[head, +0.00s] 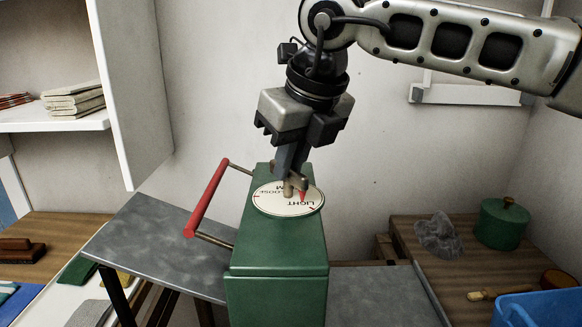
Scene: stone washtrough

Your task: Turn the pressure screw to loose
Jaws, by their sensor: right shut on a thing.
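The pressure screw (289,188) is a small brass-coloured knob on a round cream dial (272,206) with a red pointer (304,195). The dial lies on top of a green box-shaped machine (276,262). The words LIGHT and LOOSE show on the dial, seen upside down or sideways; another word is partly hidden. The red pointer is on the right side of the dial, near LIGHT. My right gripper (290,172) comes down from above and is shut on the pressure screw, its fingers covering part of it. My left gripper is not in view.
A red-handled crank (206,198) sticks out to the left of the green machine. Grey boards (165,240) lie at both sides. On the right are a grey cloth (438,236), a green pot (500,224) and a blue tub (540,309). A white cabinet panel (135,95) stands at left.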

